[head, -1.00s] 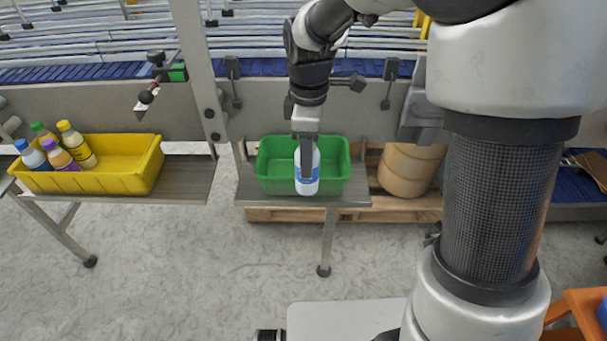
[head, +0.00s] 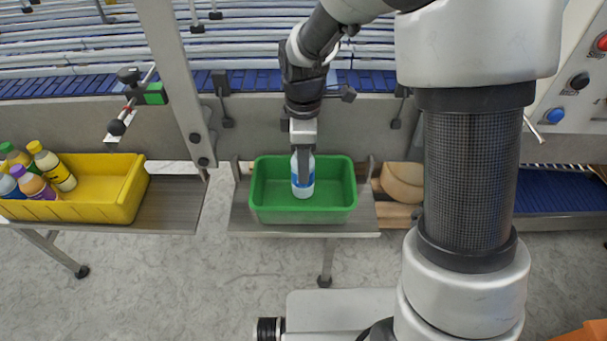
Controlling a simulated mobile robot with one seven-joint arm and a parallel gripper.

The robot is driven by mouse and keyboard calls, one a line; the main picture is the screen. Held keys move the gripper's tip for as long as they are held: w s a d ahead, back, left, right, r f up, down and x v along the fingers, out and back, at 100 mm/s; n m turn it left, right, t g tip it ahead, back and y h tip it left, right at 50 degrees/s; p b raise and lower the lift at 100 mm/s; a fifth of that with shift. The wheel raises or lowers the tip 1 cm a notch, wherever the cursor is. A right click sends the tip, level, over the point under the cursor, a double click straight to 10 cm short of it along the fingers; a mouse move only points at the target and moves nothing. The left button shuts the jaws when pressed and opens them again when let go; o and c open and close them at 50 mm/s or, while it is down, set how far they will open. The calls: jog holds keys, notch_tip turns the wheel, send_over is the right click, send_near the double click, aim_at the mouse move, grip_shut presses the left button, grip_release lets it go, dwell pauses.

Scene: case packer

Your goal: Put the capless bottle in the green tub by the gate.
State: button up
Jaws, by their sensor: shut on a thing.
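My gripper (head: 303,160) is shut on a white bottle (head: 303,188) with a blue label. The bottle is upright and appears inside the green tub (head: 305,217), a little left of its middle. The bottle's top is hidden by the gripper fingers, so I cannot see its neck. I cannot tell whether its base touches the tub floor. The green tub sits on a small grey shelf (head: 365,222) in front of the conveyor.
A yellow tub (head: 115,200) with several capped bottles (head: 50,165) stands on another shelf at the left. A metal post (head: 180,80) rises between the tubs. The conveyor (head: 240,85) runs behind.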

jog(key=shift+f, duration=2.1)
jog(key=shift+f, duration=0.1)
jog(key=o, duration=1.3)
jog(key=shift+c, duration=0.2)
notch_tip(320, 180, up, 12)
jog(key=shift+d+r, duration=0.1)
jog(key=shift+r, duration=0.15)
jog(key=s+d+r+m+t, duration=0.2)
jog(key=s+d+r+m, duration=0.4)
jog(key=s+m, duration=0.2)
jog(key=s+d+r+m+t, duration=0.3)
jog(key=s+d+r+m, duration=0.2)
jog(key=s+m, duration=0.4)
jog(key=shift+d+r+m+t, duration=0.3)
jog(key=shift+d+r, duration=0.05)
jog(key=shift+d, duration=0.35)
